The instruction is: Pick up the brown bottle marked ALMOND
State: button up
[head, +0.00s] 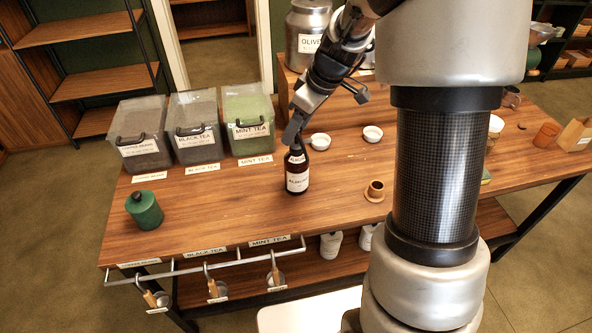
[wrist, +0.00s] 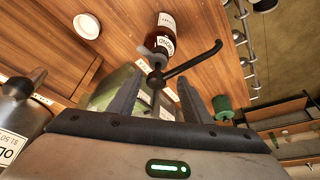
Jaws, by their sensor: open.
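The brown bottle (head: 297,182) with a white label, which seems to read ALMOND, stands upright on the wooden table in the head view. In the wrist view the bottle (wrist: 163,40) is at top centre, with its black pump head and long spout pointing right. My gripper (head: 294,136) is right above the bottle and hides most of its pump top. In the wrist view my gripper (wrist: 160,84) is open, its fingers pointing toward the bottle. The pump head appears near the gap between the fingertips; I cannot tell whether they touch.
Tea bins (head: 195,128) stand at the back left. A green jar (head: 145,210) sits at the front left. Small white bowls (head: 320,141) and a brown cup on a saucer (head: 375,191) are to the right. A front rail (head: 210,266) holds scoops.

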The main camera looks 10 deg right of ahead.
aim_at(296, 169)
jog(key=shift+d+x, duration=0.15)
jog(key=shift+x, duration=1.35)
jog(key=shift+d+x, duration=0.15)
jog(key=shift+x, duration=1.3)
jog(key=shift+w, duration=0.15)
grip_shut()
